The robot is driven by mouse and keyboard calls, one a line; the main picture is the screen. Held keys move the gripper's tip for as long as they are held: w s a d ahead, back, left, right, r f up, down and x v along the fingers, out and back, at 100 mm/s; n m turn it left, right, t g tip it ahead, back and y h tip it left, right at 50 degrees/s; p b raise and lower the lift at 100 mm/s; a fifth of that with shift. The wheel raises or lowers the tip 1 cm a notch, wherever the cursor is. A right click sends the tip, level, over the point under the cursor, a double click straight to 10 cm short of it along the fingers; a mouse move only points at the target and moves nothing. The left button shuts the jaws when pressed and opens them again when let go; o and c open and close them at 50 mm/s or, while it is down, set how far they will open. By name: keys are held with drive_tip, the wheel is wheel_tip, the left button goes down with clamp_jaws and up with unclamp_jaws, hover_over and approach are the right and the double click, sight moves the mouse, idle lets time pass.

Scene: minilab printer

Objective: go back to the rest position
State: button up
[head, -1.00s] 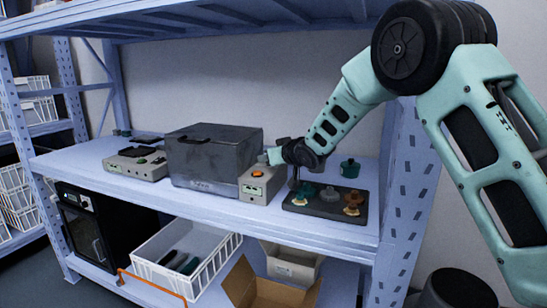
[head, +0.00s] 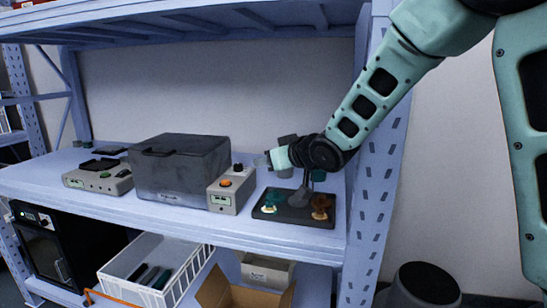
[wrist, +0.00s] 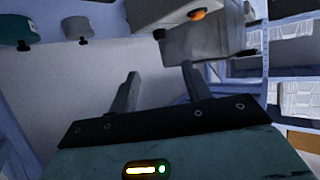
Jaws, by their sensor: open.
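My gripper (head: 266,161) hangs over the shelf top, just right of and above the grey control box with the orange button (head: 232,189). In the wrist view my gripper (wrist: 160,71) has its two fingers apart, with nothing between them. The same control box (wrist: 190,42) shows beyond the fingers, at the top. My arm comes in from the upper right, and its wrist hides part of the shelf behind it.
A dark tray (head: 268,210) with teal and brown knobbed pieces lies below my wrist. A large grey box (head: 182,167) and a flat device (head: 98,180) stand to the left. The shelf's blue upright (head: 372,190) is close to my arm. A white crate (head: 157,270) sits below.

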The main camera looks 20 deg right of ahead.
drive_tip(key=shift+s+d+r, duration=0.1)
drive_tip(key=shift+s, duration=0.2)
drive_tip(key=s+a+f+n+g, duration=0.1)
drive_tip(key=s+a+f+g, duration=0.3)
drive_tip(key=s, duration=0.4)
drive_tip(key=s+a+f+n+g, duration=0.1)
drive_tip(key=s+a+f+g, duration=0.15)
drive_tip(key=s+a, duration=0.45)
drive_tip(key=s+f+n+g+h, duration=0.1)
drive_tip(key=s+f+g, duration=0.15)
drive_tip(key=s, duration=0.85)
drive_tip(key=s+f+n+g+h, duration=0.1)
drive_tip(key=s+f+g+h, duration=0.15)
drive_tip(key=s, duration=0.75)
wheel_tip(320, 180, up, 23)
drive_tip(key=s+g+p, duration=0.1)
drive_tip(key=p, duration=2.1)
drive_tip(key=shift+s+d+f, duration=0.15)
drive_tip(key=shift+s+d, duration=0.05)
drive_tip(key=shift+s, duration=0.15)
drive_tip(key=shift+y, duration=0.25)
